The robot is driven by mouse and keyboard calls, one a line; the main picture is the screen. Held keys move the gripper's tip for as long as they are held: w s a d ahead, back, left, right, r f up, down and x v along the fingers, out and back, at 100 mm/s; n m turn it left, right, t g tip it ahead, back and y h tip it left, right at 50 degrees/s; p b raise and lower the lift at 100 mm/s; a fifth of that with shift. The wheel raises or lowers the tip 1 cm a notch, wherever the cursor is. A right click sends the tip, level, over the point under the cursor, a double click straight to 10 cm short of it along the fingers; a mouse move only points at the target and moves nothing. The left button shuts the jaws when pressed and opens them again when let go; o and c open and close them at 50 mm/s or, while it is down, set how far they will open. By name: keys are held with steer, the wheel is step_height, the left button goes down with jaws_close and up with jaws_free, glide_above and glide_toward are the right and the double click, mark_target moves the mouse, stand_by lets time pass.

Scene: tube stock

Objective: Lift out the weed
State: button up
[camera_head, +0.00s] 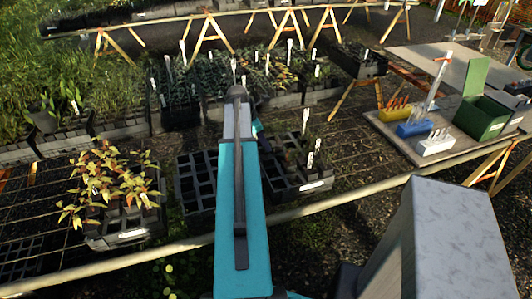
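My teal arm reaches forward over the table, and its far end hides what lies below it. My gripper does not show; only a small teal part peeks out beside the arm. A black cell tray (300,182) stands just right of the arm, with low dark green plants (292,155) and white labels. Another black tray (193,185) left of the arm looks mostly empty. No plant can be told for certain as the weed at this size.
A tray of yellow-red leafy seedlings (110,185) stands at the left. More planted trays (270,85) line the back. At the right, a board (405,150) holds yellow, blue and white tool blocks and a green box (482,112). A wooden rail (345,195) edges the table.

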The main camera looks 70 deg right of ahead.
steer(key=shift+x, duration=1.05)
jaws_close()
